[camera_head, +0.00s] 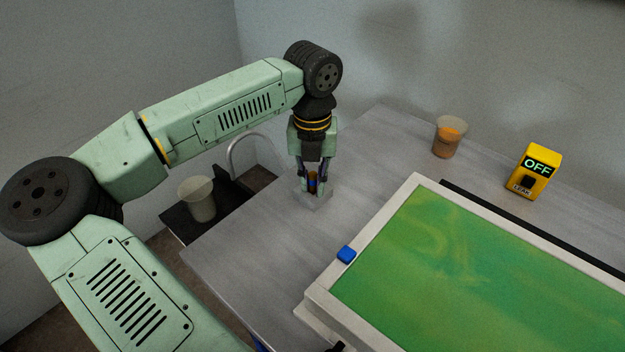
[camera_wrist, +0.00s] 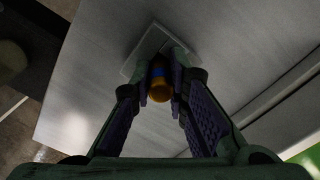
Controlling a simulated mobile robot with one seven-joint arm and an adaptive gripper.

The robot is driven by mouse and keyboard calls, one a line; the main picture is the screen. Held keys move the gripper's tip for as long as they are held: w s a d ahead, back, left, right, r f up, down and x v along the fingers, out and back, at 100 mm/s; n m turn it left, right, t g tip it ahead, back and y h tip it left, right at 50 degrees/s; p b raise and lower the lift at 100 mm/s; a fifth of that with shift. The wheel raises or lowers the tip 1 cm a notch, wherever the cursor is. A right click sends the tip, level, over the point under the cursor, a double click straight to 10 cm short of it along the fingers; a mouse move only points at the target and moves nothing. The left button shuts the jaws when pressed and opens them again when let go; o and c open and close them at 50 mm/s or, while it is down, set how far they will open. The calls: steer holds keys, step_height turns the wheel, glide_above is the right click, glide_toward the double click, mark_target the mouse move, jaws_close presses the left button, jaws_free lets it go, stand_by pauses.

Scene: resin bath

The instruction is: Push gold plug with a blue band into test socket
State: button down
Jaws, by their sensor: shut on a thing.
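The gold plug with a blue band (camera_head: 312,183) is upright between the fingers of my gripper (camera_head: 315,184), which is shut on it. In the wrist view the plug (camera_wrist: 159,82) sits between the two fingertips (camera_wrist: 160,84). The test socket (camera_head: 317,200) is a grey square block on the table, directly below the plug. In the wrist view its pale square top (camera_wrist: 137,66) shows past the plug. The plug's lower end is hidden, so I cannot tell how far it is in the socket.
A pale cup (camera_head: 197,198) stands left. Bare table (camera_head: 250,240) lies between.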

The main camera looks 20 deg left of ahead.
mark_target(312, 174)
steer(key=shift+s+f, duration=0.15)
steer(key=shift+f, duration=0.4)
steer(key=c, duration=1.6)
jaws_free()
steer(key=shift+c, duration=0.2)
steer(key=shift+o, duration=0.4)
steer(key=shift+f, duration=0.15)
steer(key=shift+r, duration=0.2)
steer(key=shift+r+p, duration=0.25)
steer(key=shift+p, duration=0.05)
step_height(312, 174, up, 13)
steer(key=shift+b, duration=0.4)
steer(key=shift+f, duration=0.15)
